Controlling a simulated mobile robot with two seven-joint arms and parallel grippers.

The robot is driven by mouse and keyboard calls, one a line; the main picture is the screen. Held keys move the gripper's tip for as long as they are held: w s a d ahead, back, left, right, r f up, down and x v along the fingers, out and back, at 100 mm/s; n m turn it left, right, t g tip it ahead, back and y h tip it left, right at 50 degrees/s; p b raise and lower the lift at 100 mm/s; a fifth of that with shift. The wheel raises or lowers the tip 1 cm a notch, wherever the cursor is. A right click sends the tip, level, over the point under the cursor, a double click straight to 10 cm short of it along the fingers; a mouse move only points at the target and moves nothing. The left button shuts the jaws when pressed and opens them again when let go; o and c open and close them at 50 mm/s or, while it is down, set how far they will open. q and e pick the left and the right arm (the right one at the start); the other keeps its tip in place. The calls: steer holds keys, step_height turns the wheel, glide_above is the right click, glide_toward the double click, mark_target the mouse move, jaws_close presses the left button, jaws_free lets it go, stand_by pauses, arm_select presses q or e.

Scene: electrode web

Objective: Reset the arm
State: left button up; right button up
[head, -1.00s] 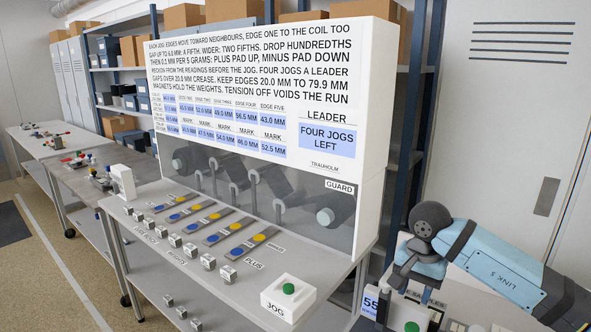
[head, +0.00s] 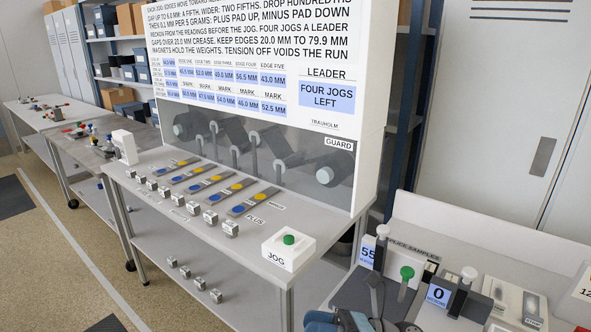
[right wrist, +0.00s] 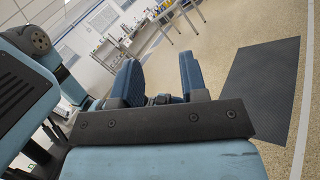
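My right gripper (right wrist: 160,80) shows in the right wrist view with its two blue fingers apart and nothing between them. It points out over open floor and touches nothing. In the head view only a small blue part of my arm (head: 345,321) shows at the bottom edge, and neither gripper is seen there. My left gripper is in no view.
The white web machine (head: 372,80) stands behind the bench, with blue and yellow pads, small weights (head: 211,217) and a green JOG button (head: 289,239). At lower right are a green-topped lever (head: 407,272) and a display reading 0 (head: 438,293). A dark mat (right wrist: 262,88) lies on the floor.

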steer(key=d+f+m+t+h+b, duration=0.1)
steer(key=d+f+m+t+h, duration=0.3)
steer(key=m, duration=0.6)
steer(key=s+d+f+m+t+h+b, duration=0.1)
steer(key=d+f+m+t+h, duration=0.15)
steer(key=f+m+t, duration=0.55)
steer(key=d+f+m+t+h+b, duration=0.1)
steer(key=d+m+t+h, duration=0.2)
steer(key=m, duration=0.8)
steer(key=s+d+f+m+g+h+b, duration=0.1)
steer(key=s+d+f+m+g+h, duration=0.25)
steer(key=s+f+m, duration=0.4)
steer(key=s+d+f+m+g+h+b, duration=0.1)
steer(key=s+d+f+m+g+h, duration=0.2)
steer(key=s+f+m, duration=0.5)
arm_select(q)
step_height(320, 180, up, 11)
steer(key=p, duration=1.7)
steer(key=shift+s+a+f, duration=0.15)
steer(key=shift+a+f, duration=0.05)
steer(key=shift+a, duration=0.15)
arm_select(e)
step_height(320, 180, up, 13)
steer(key=shift+w+f+n+h, duration=0.2)
steer(key=shift+w+n+h, duration=0.15)
steer(key=shift+n+h, duration=0.1)
